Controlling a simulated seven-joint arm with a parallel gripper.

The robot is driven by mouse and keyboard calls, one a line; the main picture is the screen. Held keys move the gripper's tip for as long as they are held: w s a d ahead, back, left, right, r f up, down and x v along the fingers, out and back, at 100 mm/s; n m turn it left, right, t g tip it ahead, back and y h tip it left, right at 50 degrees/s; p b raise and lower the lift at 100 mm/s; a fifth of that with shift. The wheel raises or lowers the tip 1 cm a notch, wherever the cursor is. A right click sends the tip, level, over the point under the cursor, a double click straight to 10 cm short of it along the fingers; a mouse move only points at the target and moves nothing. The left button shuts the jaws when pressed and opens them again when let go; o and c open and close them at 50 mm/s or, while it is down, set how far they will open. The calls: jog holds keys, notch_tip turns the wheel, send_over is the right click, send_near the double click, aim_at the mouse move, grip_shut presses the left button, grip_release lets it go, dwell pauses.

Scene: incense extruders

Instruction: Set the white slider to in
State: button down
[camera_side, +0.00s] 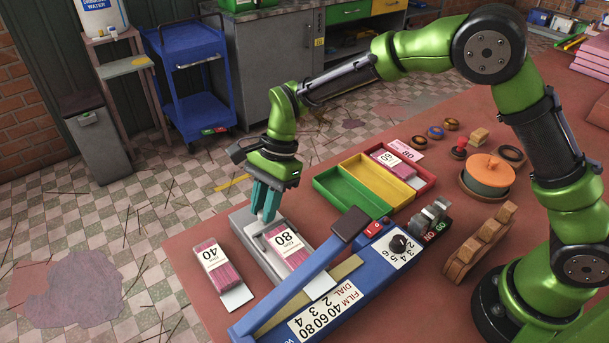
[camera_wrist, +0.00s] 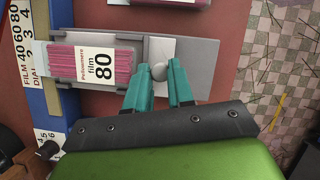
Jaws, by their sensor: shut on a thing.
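The white slider (camera_wrist: 163,49) is a pale plate with a round grey knob (camera_wrist: 160,71), lying in a grey tray (camera_wrist: 201,58) in the wrist view. My gripper (camera_wrist: 160,73) has its two teal fingers on either side of the knob, shut on it. In the side view my gripper (camera_side: 264,215) reaches down into the far end of the grey tray (camera_side: 240,222), and its fingers hide the knob. A pink incense pack marked 80 (camera_side: 287,243) lies in the tray, between the slider and the blue sealer (camera_side: 345,287); it also shows in the wrist view (camera_wrist: 76,62).
The sealer's raised dark-ended arm (camera_side: 350,224) stands close right of the tray. A pack marked 40 (camera_side: 219,265) lies left of it. Green, yellow and red bins (camera_side: 349,192) stand behind. The table's left edge is close to the tray.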

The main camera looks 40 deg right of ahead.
jog(key=shift+s, duration=0.25)
jog(key=c, duration=1.3)
grip_release()
jog(key=shift+o, duration=0.2)
jog(key=v, duration=1.7)
jog(key=shift+w+d, duration=0.15)
jog(key=shift+w, duration=0.05)
jog(key=s+d+n+t+h, duration=0.1)
jog(key=s+d+n+t, duration=0.3)
jog(key=s+d, duration=0.4)
jog(key=s+d+r+n+t+h, duration=0.1)
jog(key=s+d+n+t, duration=0.3)
jog(key=s+d+n, duration=0.3)
jog(key=s, duration=0.5)
jog(key=shift+s+d, duration=0.35)
